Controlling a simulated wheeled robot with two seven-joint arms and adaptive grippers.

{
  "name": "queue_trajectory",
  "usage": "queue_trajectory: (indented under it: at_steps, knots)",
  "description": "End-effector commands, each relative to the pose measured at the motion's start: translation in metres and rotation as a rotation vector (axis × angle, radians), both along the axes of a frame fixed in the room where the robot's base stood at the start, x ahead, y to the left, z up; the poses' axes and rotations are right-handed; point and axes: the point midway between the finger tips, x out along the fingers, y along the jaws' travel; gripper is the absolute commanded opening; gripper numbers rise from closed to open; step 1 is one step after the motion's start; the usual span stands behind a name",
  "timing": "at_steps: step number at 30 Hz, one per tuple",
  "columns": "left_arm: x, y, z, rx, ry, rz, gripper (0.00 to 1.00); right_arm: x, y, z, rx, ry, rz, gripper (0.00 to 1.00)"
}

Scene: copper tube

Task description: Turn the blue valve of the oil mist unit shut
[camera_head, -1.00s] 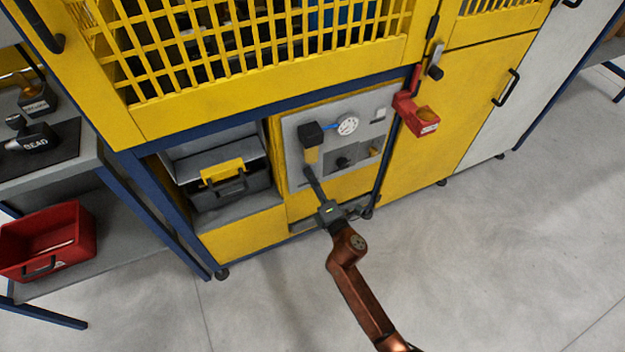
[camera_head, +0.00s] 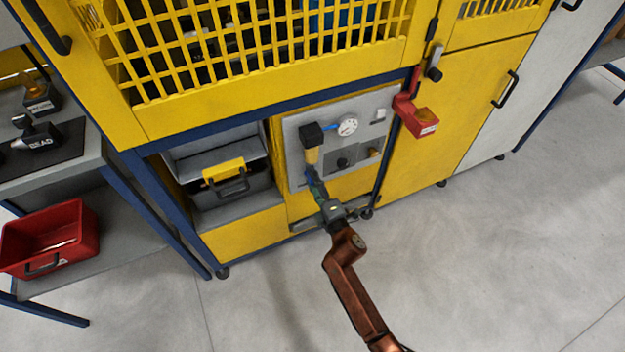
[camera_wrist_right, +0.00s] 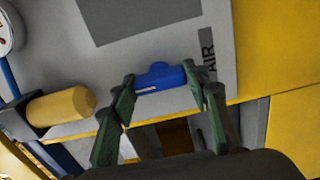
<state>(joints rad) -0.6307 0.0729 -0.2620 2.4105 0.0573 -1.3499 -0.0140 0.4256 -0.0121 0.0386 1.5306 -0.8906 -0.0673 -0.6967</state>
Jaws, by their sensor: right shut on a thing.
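The oil mist unit is a grey panel (camera_head: 292,132) with a white gauge (camera_head: 348,125), a black-topped amber bowl (camera_head: 312,156) and small fittings, in the yellow machine's lower front. In the right wrist view the blue valve handle (camera_wrist_right: 162,77) lies crosswise near the "AIR" label. My right gripper (camera_wrist_right: 163,84) has its green-tipped fingers at the handle's two ends, shut on it. In the head view this gripper (camera_head: 314,182) is just below the amber bowl, and the fingers mostly hide the valve. My left gripper is not in view.
A red holder (camera_head: 422,121) sticks out right of the panel. A grey toolbox (camera_head: 230,182) with a yellow latch stands in the bay to the left. A yellow mesh guard (camera_head: 260,50) is above. A bench with a red bin (camera_head: 50,240) is far left. Floor in front is clear.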

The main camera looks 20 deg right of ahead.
Motion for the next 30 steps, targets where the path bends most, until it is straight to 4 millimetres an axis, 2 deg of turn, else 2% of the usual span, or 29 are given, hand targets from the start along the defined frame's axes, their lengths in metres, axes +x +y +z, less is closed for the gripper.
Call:
queue_trajectory:
  at_steps: [2, 3, 9, 20, 23, 30]
  knots:
    - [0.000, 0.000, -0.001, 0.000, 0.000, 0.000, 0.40, 0.000, -0.001, -0.002, 0.004, 0.003, -0.002, 0.19]
    - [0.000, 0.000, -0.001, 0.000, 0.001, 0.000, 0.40, 0.000, -0.001, -0.002, 0.004, 0.003, -0.002, 0.46]
    - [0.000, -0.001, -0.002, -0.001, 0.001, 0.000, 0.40, 0.000, 0.000, -0.001, 0.002, 0.002, -0.001, 0.60]
    - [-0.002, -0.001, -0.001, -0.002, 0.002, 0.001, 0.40, -0.004, 0.000, -0.001, 0.000, 0.001, 0.000, 0.61]
    - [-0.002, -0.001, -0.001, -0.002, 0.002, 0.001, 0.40, -0.016, -0.002, -0.002, 0.000, 0.002, -0.001, 0.61]
    - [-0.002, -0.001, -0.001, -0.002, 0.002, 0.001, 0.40, -0.065, -0.003, -0.002, 0.001, 0.003, -0.001, 0.61]
